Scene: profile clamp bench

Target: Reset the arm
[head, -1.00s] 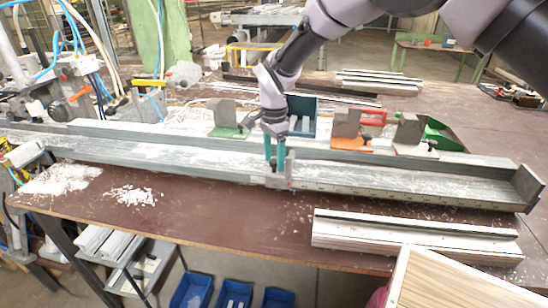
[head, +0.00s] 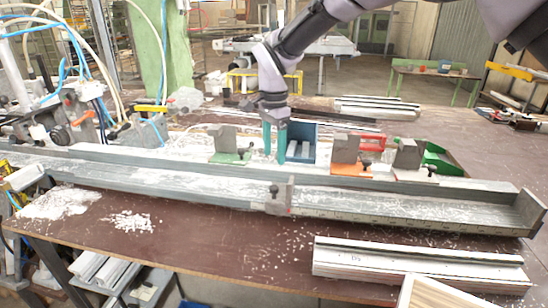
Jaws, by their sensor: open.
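My gripper (head: 275,158) has two teal fingers pointing down, apart from each other with nothing between them. The gripper does not touch the block. My arm reaches in from the upper right and bends down to the gripper.
Clamp blocks on green (head: 230,157) and orange (head: 350,170) bases stand behind the channel, with a blue bin (head: 302,140) close behind my gripper. Metal profiles (head: 415,263) lie at the front right. White chips litter the brown bench (head: 190,240). Hoses and machinery fill the left.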

